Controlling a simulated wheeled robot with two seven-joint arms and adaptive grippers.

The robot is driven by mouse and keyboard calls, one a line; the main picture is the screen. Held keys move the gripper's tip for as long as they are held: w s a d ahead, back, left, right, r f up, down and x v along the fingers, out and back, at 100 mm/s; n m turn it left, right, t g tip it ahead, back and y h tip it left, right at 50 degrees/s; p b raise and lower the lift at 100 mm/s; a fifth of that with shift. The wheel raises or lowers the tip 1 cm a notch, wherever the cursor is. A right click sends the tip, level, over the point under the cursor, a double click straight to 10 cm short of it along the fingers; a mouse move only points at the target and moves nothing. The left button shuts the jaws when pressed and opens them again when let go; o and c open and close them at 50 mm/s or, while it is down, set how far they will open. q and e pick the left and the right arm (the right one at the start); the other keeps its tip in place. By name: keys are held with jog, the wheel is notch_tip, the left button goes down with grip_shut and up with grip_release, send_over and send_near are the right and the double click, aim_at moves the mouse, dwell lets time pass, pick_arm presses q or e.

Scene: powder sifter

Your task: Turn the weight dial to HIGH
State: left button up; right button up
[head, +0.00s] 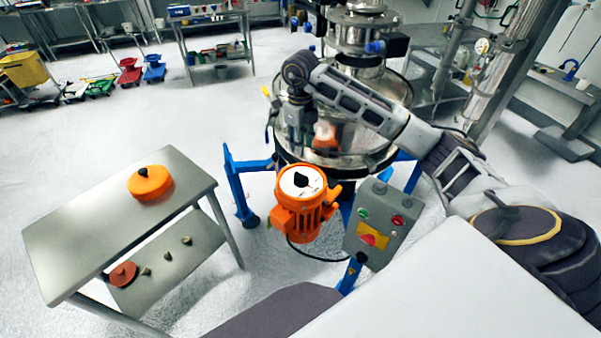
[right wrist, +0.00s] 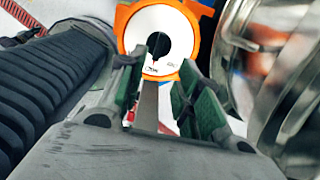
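The weight dial (head: 289,184) is a round white face on top of the orange motor (head: 297,216). A black knob (head: 301,180) sits at its middle. In the right wrist view the dial (right wrist: 147,28) and its knob (right wrist: 158,45) lie straight ahead, beyond the fingers; the small lettering is not readable. My right gripper (head: 297,143) hangs from the arm coming in from the right, above the dial and apart from it. Its green-padded fingers (right wrist: 164,98) are open with nothing between them. My left gripper is not in view.
The steel sifter vessel (head: 345,160) stands close behind the dial. A grey control box (head: 383,228) with buttons stands to its right. A steel table (head: 85,225) at the left carries an orange round weight (head: 150,184). Open floor lies between the table and the motor.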

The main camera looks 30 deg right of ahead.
aim_at(300, 175)
jog(key=shift+f+p, duration=0.8)
jog(key=shift+f, duration=5.85)
grip_shut()
